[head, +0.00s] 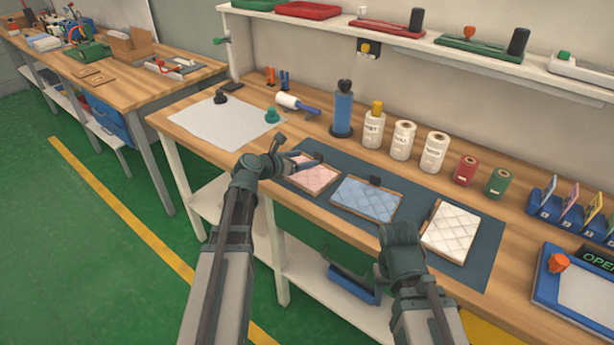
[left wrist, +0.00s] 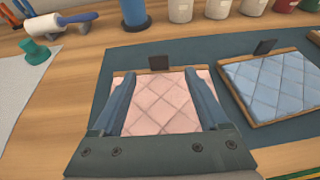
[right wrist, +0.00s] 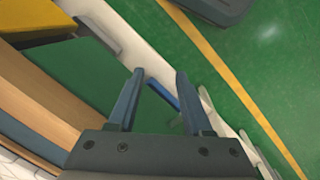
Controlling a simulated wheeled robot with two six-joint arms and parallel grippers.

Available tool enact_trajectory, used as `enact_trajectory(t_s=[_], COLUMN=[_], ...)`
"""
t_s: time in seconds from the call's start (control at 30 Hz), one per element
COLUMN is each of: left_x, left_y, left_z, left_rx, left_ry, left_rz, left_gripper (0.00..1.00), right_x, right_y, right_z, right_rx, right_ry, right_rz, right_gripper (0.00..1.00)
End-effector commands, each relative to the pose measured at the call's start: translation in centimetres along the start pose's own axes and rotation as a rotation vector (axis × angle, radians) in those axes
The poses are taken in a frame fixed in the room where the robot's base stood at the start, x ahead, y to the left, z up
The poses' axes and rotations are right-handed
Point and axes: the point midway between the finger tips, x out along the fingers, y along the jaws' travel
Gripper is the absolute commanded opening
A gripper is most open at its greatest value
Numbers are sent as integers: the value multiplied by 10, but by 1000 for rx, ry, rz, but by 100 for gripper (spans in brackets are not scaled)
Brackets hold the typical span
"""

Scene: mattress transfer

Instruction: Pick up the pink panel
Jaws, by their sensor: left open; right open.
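The pink panel (head: 315,175) is a quilted square in a thin wooden frame with a dark tab at its back edge. It lies flat on the dark mat (head: 402,233), leftmost of three panels. My left gripper (head: 302,162) is open over the pink panel. In the left wrist view the pink panel (left wrist: 165,103) shows between the open fingers (left wrist: 163,100); I cannot tell whether they touch it. My right gripper (right wrist: 155,100) is open and empty, pointing down past the table's front edge.
A blue panel (head: 366,199) and a white panel (head: 450,232) lie to the right on the mat. Spools and a blue cylinder (head: 343,112) stand behind. A white sheet (head: 220,122) lies at left. A shelf (head: 420,45) runs above the back.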

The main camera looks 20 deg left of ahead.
Motion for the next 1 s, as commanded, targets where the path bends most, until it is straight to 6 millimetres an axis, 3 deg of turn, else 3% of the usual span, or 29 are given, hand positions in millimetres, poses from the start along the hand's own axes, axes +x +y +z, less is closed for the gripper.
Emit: enact_trajectory(t_s=[0.1, 0.43, 0.77, 1.0], left_x=[11, 19, 63, 64], left_y=[0, 1, 4, 3], left_z=[0, 0, 0, 1], left_rx=[1, 1, 1, 1], left_ry=[0, 0, -1, -1], left_rz=[0, 0, 0, 1], left_gripper=[78, 78, 78, 78], right_x=[5, 8, 24, 24], right_y=[0, -1, -2, -2], right_z=[0, 0, -1, -1], right_rx=[0, 0, 0, 0], right_ry=[0, 0, 0, 0], right_rz=[0, 0, 0, 0], right_gripper=[50, 50, 50, 50])
